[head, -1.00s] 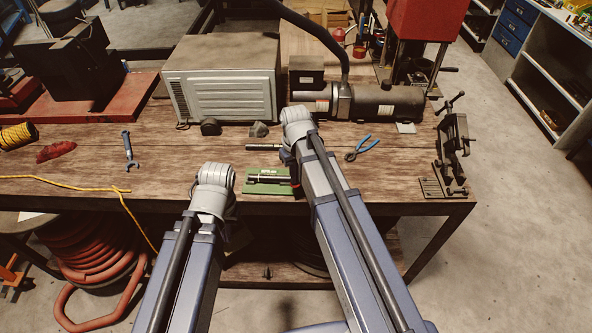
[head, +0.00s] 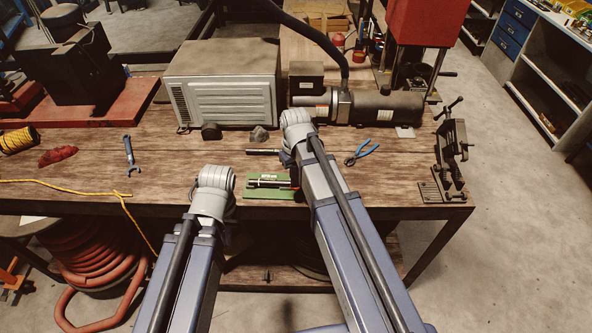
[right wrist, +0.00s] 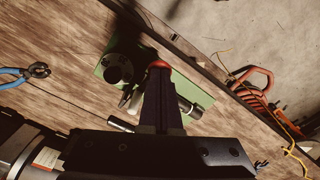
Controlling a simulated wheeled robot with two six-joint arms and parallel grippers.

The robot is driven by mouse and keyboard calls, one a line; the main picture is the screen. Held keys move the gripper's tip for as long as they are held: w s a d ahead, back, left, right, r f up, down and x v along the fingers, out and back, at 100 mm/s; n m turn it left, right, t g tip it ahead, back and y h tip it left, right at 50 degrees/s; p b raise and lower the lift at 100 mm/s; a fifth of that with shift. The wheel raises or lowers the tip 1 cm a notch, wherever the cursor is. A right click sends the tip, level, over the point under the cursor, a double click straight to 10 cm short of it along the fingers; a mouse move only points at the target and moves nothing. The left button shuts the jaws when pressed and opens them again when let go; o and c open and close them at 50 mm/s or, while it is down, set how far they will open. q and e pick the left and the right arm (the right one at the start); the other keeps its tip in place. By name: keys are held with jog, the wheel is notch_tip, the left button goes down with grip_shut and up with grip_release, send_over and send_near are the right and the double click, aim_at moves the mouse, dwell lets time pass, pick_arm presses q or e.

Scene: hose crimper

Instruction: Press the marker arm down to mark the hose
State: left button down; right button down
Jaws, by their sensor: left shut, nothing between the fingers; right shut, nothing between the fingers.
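A green base plate (head: 255,193) lies near the front edge of the workbench, carrying a small dark and silver fixture (head: 268,183). A red part (head: 296,184) shows at its right end, beside my right arm. In the right wrist view, the green plate (right wrist: 185,88) carries a round black post (right wrist: 118,68) and a silver tube end (right wrist: 192,109). My right gripper (right wrist: 158,76) is shut above the plate, its tip overlapping a red-orange part (right wrist: 160,64). Contact cannot be told. I cannot clearly separate the marker arm from the fixture. My left gripper is hidden; only its arm shows.
Blue pliers (head: 361,152) lie right of my right arm. A dark rod (head: 263,151) lies behind the plate. A wrench (head: 131,155) and yellow rope (head: 60,182) lie left. A beige machine (head: 222,85) stands behind; a clamp fixture (head: 450,155) stands at the right edge.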

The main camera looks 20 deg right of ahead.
notch_tip(320, 180, up, 11)
jog(key=p, duration=1)
jog(key=s+a+f+b, duration=0.5)
jog(key=s+f+b, duration=0.2)
jog(key=f+b, duration=0.2)
jog(key=s+a+f+n+h+b, duration=0.1)
jog(key=s+a+f+b, duration=0.4)
jog(key=s+f+b, duration=0.2)
jog(key=shift+s+a+f+b, duration=0.15)
jog(key=shift+a+f+b, duration=0.1)
jog(key=shift+f+b, duration=0.65)
dwell(0.5)
